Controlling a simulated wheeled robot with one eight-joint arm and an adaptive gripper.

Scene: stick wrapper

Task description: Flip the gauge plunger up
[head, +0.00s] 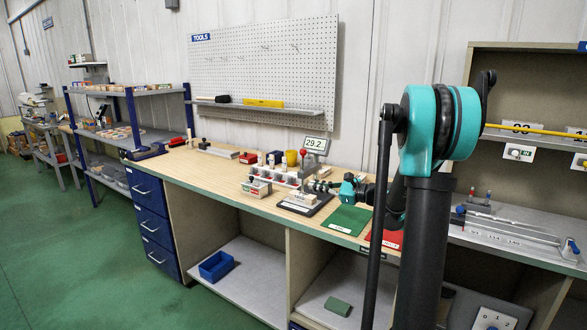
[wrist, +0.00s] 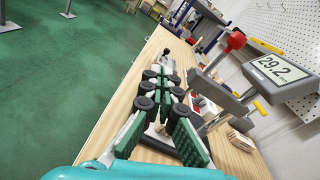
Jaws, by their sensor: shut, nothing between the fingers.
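The gauge shows a grey display reading 29.2 (head: 315,144), which is also large at the right of the wrist view (wrist: 283,72). A red knob (head: 303,153) stands just left of the display, above the gauge's dark base (head: 318,206). In the wrist view the red knob (wrist: 236,40) tops a short grey stem. I cannot tell the plunger's exact position. My gripper (head: 313,186) is shut and empty, low beside the gauge at its right. In the wrist view its green-padded fingers (wrist: 163,76) lie left of and below the red knob, apart from it.
A green mat (head: 350,219) and a red mat (head: 391,239) lie right of the gauge on the wooden bench (head: 225,169). A pegboard (head: 265,65) backs the bench.

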